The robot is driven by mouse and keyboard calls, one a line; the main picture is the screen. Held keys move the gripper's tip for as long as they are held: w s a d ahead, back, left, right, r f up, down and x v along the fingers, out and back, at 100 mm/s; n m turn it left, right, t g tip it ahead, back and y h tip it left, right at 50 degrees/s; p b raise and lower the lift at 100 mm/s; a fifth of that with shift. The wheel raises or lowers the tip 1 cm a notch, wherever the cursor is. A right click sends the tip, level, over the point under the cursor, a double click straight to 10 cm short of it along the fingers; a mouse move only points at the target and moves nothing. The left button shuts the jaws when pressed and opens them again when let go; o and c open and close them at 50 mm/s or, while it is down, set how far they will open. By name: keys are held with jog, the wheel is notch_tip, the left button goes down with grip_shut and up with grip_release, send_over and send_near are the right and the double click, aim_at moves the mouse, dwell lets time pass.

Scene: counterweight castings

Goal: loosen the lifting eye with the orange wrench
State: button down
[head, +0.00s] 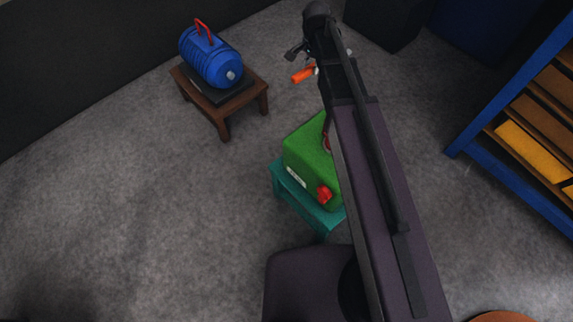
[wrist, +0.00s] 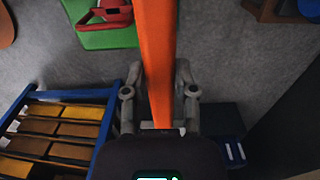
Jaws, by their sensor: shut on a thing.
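My gripper (wrist: 160,92) is shut on the orange wrench (wrist: 155,60), which runs up out of the wrist view between the two fingers. In the head view only a short end of the orange wrench (head: 302,75) shows beside my gripper (head: 312,58), above bare floor. A green casting (head: 305,155) sits on a teal stool (head: 300,205), partly hidden by my arm. It carries a red part (head: 325,194) on its near side and a dark red fitting (wrist: 105,16) on top. I cannot tell whether either is the lifting eye. The wrench looks apart from both.
A blue ribbed cylinder (head: 210,62) with a red handle (head: 203,30) lies on a wooden stool (head: 225,112) at upper left. A blue rack (head: 507,160) with yellow and brown blocks stands at right. Dark bins (head: 385,22) stand at the back. Grey floor at left is clear.

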notch_tip(320, 180, up, 6)
jog(key=p, duration=0.5)
jog(key=shift+r, duration=0.2)
jog(key=shift+d, duration=0.1)
